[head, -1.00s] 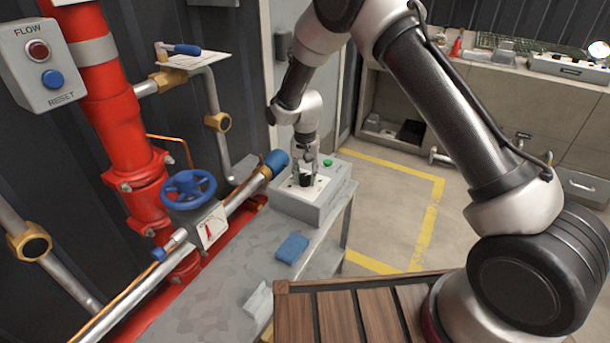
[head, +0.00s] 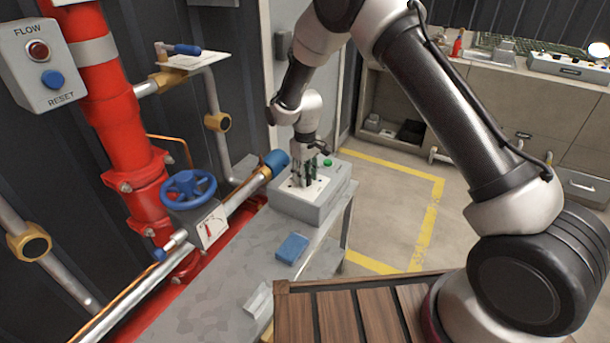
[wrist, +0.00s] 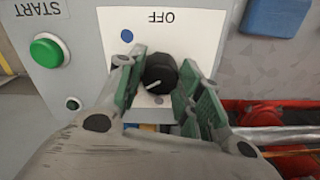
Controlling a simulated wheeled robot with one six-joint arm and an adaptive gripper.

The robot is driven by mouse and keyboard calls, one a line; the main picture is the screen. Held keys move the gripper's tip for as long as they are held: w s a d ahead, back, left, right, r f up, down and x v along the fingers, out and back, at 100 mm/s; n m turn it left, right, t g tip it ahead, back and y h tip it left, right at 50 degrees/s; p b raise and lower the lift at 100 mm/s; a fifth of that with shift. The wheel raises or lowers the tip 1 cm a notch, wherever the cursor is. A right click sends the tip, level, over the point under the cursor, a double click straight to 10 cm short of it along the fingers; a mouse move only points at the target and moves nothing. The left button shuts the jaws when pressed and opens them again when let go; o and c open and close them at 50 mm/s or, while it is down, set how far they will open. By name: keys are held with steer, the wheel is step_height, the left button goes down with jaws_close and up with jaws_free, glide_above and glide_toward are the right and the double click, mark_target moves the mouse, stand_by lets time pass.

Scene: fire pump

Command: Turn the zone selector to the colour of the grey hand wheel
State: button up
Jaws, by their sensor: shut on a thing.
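The zone selector is a black round knob (wrist: 160,73) with a white pointer line, on a white plate (wrist: 178,40) of a grey control box (head: 318,205). The wrist view shows the plate upside down, with the word OFF and a blue dot (wrist: 127,35). The pointer slants to the lower left in that view. My gripper (wrist: 163,88) is shut on the knob, with a green pad on each side; it also shows in the head view (head: 304,178). Part of the plate is hidden behind my gripper. The hand wheel (head: 188,189) on the red pipe looks blue, not grey.
A green START button (wrist: 47,51) sits beside the plate. A blue block (head: 292,248) lies on the grey bench (head: 235,260) in front of the box. Pipes with a blue-ended fitting (head: 276,162) run close to the box's left.

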steer(key=n, duration=1.1)
steer(key=shift+r+n, duration=0.1)
steer(key=shift+n, duration=0.3)
stand_by(0.3)
steer(key=o, duration=1)
steer(key=shift+o, duration=0.2)
step_height(320, 180, up, 12)
